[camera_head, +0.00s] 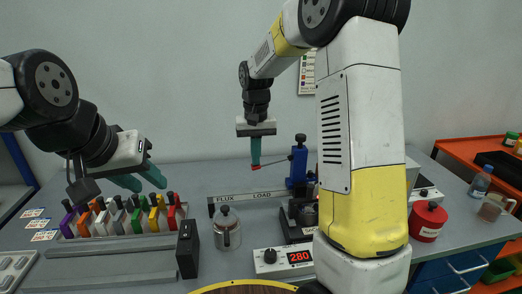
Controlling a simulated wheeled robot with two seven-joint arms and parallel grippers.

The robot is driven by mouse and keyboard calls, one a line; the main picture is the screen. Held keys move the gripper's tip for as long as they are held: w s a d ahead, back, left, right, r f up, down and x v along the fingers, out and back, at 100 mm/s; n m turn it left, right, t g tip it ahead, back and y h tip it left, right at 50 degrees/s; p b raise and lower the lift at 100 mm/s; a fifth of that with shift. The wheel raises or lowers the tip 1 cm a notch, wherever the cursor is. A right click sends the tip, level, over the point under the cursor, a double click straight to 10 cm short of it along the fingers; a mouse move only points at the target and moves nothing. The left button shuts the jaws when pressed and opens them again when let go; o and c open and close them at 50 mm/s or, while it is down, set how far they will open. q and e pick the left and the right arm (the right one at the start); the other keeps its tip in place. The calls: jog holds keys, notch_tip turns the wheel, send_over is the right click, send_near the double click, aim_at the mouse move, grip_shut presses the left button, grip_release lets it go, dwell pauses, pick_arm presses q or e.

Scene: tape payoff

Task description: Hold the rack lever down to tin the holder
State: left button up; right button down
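The rack lever (275,164) is a thin rod with a red tip. It runs left from the blue rack post (299,166) at the back middle. My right gripper (256,164) points straight down with its teal fingers together, and their tips are at the lever's red end. I cannot tell whether they press on it. The holder is not clearly visible; a dark pot unit (303,216) stands below the post, partly behind my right arm. My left gripper (140,180) is open and empty, above the coloured row at the left.
A row of coloured handled pieces (125,218) stands at the left. A black block (188,249), a metal canister (227,229), a FLUX LOAD bar (249,199) and a display reading 280 (299,257) stand at the middle. A red canister (427,221) is at the right.

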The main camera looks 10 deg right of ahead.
jog(key=shift+s+d+f, duration=0.15)
jog(key=shift+f, duration=0.35)
jog(key=shift+s+d+f, duration=0.15)
jog(key=shift+f, duration=0.3)
jog(key=shift+w+r+g, duration=0.15)
jog(key=shift+r+g, duration=0.15)
jog(key=shift+r, duration=0.8)
jog(key=shift+a+r, duration=0.15)
jog(key=shift+r, duration=1.1)
jog(key=shift+a+r, duration=0.1)
jog(key=shift+r, duration=1.95)
jog(key=shift+r, duration=0.1)
jog(key=s+d+r+t+y, duration=0.1)
jog(key=s+d+t, duration=0.1)
jog(key=s, duration=0.9)
jog(key=s+d+r+t+y, duration=0.1)
jog(key=s+t, duration=0.3)
jog(key=s, duration=0.8)
jog(key=shift+s+d+r+n, duration=0.3)
jog(key=shift+d+r, duration=0.35)
jog(key=shift+r, duration=0.05)
